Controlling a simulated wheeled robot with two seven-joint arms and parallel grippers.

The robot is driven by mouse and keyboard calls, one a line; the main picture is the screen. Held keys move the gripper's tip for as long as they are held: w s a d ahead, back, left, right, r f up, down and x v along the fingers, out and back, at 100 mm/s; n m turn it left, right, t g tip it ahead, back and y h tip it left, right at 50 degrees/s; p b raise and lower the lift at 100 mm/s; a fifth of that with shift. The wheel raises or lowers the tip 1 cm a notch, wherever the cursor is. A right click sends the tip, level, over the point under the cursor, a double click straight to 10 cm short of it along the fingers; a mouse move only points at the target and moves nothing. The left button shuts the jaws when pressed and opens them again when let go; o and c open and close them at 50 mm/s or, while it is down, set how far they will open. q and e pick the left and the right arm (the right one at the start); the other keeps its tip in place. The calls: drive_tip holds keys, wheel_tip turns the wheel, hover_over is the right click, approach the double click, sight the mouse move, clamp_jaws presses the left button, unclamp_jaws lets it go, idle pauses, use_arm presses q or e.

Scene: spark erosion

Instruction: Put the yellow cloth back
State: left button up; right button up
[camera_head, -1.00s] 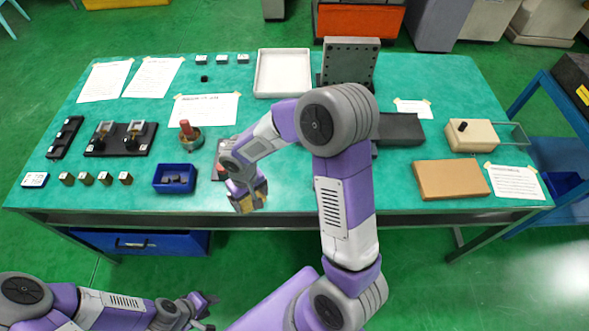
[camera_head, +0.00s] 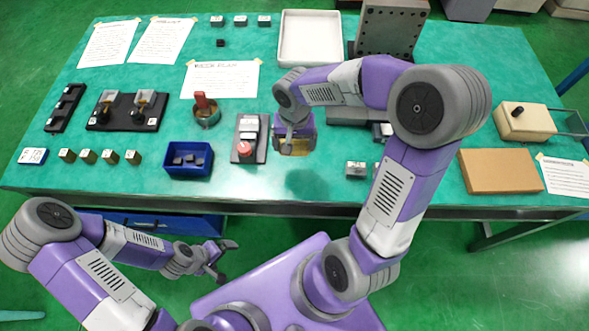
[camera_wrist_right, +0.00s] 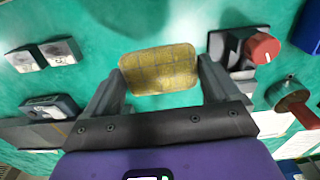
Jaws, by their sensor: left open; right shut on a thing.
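My right gripper (camera_wrist_right: 158,88) is shut on the yellow cloth (camera_wrist_right: 160,70), which shows between its two fingers in the right wrist view as a flat, checked, rounded piece. In the head view the cloth (camera_head: 290,147) is partly hidden under my right gripper (camera_head: 293,143), which is held above the teal table to the right of the device with a red knob. A shadow lies on the table below it. My left gripper (camera_head: 222,262) is open and empty, in front of the table's near edge and below its top.
A red-knobbed device (camera_head: 249,140) and a blue bin (camera_head: 189,160) stand left of my right gripper. Small grey blocks (camera_head: 356,170) and a brown box (camera_head: 499,171) are to its right. A white tray (camera_head: 310,38) is behind. The table front below my gripper is clear.

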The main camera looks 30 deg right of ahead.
sight(294, 166)
wheel_tip(294, 166, down, 10)
drive_tip(key=b, duration=0.3)
drive_tip(key=shift+d, duration=0.1)
drive_tip(key=shift+f, duration=0.1)
drive_tip(key=o, duration=0.7)
drive_tip(key=shift+f, duration=0.1)
drive_tip(key=shift+c, duration=0.2)
drive_tip(key=shift+o, duration=0.8)
